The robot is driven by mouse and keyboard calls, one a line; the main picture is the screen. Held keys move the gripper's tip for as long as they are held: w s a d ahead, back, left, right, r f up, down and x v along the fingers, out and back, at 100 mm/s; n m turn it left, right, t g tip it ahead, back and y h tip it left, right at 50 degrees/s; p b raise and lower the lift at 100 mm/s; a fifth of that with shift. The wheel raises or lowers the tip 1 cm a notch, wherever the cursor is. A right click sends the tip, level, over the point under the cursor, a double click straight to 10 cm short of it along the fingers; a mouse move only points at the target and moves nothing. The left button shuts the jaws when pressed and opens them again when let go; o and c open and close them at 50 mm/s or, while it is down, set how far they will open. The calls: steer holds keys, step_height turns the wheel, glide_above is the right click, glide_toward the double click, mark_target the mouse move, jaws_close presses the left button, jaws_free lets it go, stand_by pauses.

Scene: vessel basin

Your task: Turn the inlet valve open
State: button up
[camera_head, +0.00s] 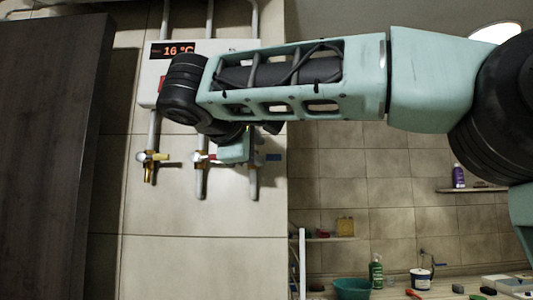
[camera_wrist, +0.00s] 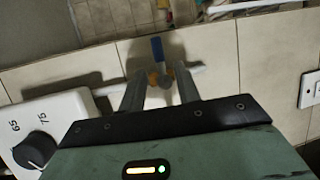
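A blue-handled valve (camera_wrist: 157,48) is on a pipe at the wall, just beyond my fingertips in the wrist view. Its handle stands across the pipe, and its brass body (camera_wrist: 153,77) shows between the fingers. My gripper (camera_wrist: 161,88) is open, one finger on each side of the valve. I cannot tell whether the fingers touch it. In the head view my gripper (camera_head: 235,150) hides the valve body. No label shows which valve is the inlet.
A white heater box (camera_head: 150,70) reading 16 °C hangs above, partly behind my arm. Its dial (camera_wrist: 35,150) is at the wrist view's left. A dark panel (camera_head: 45,150) stands far left.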

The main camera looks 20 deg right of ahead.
mark_target(265, 157)
steer(key=p+x, duration=0.1)
steer(key=x, duration=0.5)
steer(key=shift+a+p, duration=0.1)
steer(key=shift+p, duration=0.2)
steer(key=shift+c, duration=0.3)
jaws_close()
